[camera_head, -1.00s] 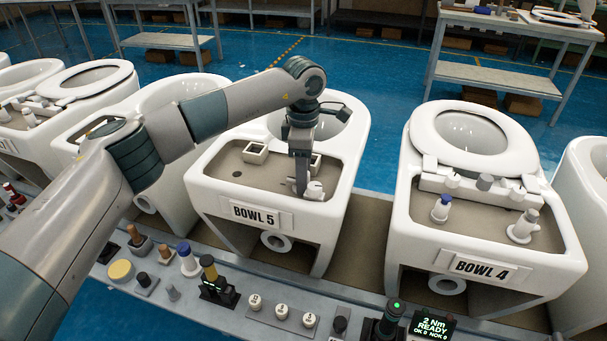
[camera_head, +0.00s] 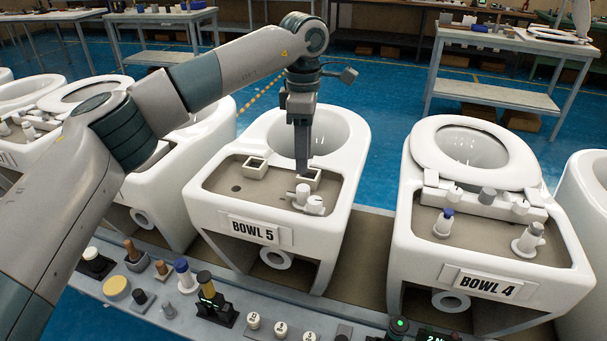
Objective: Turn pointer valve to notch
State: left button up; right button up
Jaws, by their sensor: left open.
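A small white valve-like fitting (camera_head: 303,196) stands on the grey-brown deck of the bowl marked BOWL 5 (camera_head: 208,210), at its right side. Its pointer and any notch are too small to make out. My left gripper (camera_head: 302,168) points down from above and is open. Its fingertips are just behind the fitting in the picture, over or near a square white socket (camera_head: 314,180), and apart from the fitting. Nothing shows between the fingers. My right gripper is not in view.
A second square socket (camera_head: 255,167) and a small dark hole sit left on the same deck. BOWL 4 (camera_head: 440,275) stands to the right with its seat fitted. A tool rail (camera_head: 150,315) with several knobs and drivers runs along the front. Workbenches stand at the back.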

pick_arm(q)
notch_tip(320, 180, up, 7)
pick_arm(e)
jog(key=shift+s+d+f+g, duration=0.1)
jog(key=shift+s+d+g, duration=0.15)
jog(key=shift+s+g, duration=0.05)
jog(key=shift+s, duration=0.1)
